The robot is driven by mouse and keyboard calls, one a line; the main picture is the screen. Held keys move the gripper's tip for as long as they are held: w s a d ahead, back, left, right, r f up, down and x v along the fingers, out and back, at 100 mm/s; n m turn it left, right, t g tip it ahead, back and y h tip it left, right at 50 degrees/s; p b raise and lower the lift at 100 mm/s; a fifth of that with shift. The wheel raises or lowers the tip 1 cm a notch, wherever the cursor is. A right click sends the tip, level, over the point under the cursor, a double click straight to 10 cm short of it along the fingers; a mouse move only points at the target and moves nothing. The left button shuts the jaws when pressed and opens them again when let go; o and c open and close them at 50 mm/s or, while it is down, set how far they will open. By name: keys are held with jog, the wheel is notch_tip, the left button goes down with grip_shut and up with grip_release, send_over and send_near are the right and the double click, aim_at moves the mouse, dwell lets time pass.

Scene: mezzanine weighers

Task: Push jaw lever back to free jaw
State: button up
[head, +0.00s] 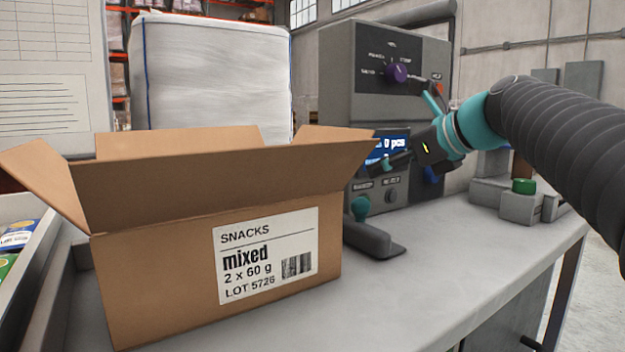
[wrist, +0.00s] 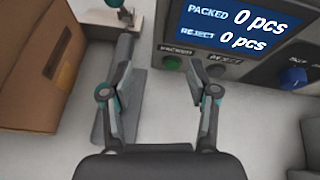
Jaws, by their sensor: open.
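My gripper (head: 387,168) is above the counter in front of the machine's display. In the wrist view my gripper (wrist: 164,70) has its fingers wide apart with nothing between them. I see no contact with the knob; the jaw cannot be made out.
An open cardboard carton (head: 180,245) stands left of the lever. The grey machine (head: 345,70) behind has a purple dial (head: 397,73), and its display (wrist: 240,25) reads 0 pcs packed and rejected. The counter's front right (head: 470,245) is clear.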

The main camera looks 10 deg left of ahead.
jog(key=s+a+r+m+g+y, duration=0.2)
jog(key=a, duration=0.4)
jog(key=x, duration=0.4)
jog(key=b+x, duration=0.1)
jog(key=x, duration=0.4)
jog(key=b+x, duration=0.1)
jog(key=x, duration=0.3)
jog(key=shift+w+a+r, duration=0.15)
jog(key=shift+w+r, duration=0.1)
jog(key=shift+w, duration=0.05)
jog(key=shift+c, duration=0.2)
grip_shut()
